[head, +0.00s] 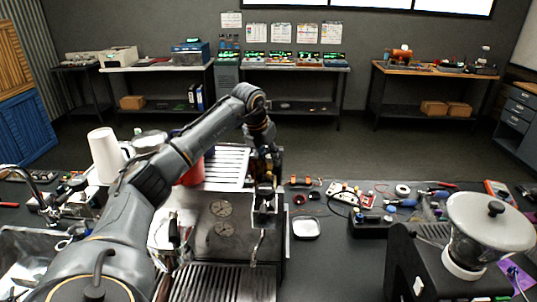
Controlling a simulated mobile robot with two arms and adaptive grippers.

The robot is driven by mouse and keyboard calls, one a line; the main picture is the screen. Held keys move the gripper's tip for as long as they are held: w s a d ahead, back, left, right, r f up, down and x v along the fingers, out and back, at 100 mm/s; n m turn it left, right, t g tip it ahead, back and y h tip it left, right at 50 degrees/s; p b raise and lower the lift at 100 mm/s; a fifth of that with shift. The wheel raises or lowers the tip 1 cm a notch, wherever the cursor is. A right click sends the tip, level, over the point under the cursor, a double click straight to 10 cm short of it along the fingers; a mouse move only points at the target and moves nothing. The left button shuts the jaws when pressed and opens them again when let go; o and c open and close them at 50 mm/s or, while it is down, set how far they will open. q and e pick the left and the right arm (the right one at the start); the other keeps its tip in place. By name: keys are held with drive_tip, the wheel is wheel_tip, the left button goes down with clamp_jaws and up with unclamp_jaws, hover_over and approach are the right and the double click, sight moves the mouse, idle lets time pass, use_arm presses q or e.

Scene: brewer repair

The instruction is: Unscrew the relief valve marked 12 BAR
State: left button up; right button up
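My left gripper (265,190) points down there, at the machine's right edge. Its fingers are small and dark, and I cannot tell whether they are open or shut. I cannot make out the relief valve or any 12 BAR marking; the arm covers part of that area. My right gripper is out of view.
A small white-rimmed tray (306,228) lies right of the brewer. Tools and small parts (410,200) clutter the bench beyond it. A grinder with a pale lid (490,222) stands at the right. A white cylinder (104,156) stands at left. The dark bench around (335,265) is clear.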

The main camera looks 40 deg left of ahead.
use_arm(q)
clamp_jaws()
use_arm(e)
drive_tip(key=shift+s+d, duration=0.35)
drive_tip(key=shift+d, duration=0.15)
use_arm(q)
drive_tip(key=n+y, duration=0.1)
drive_tip(key=n, duration=0.3)
drive_tip(key=shift+d+n+g+y, duration=0.1)
drive_tip(key=shift+n+g+y, duration=0.2)
drive_tip(key=shift+n+y, duration=0.1)
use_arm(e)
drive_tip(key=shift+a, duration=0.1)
use_arm(q)
drive_tip(key=n+g+y, duration=0.1)
drive_tip(key=n, duration=0.2)
drive_tip(key=shift+w+d+n, duration=0.1)
drive_tip(key=shift+n, duration=0.7)
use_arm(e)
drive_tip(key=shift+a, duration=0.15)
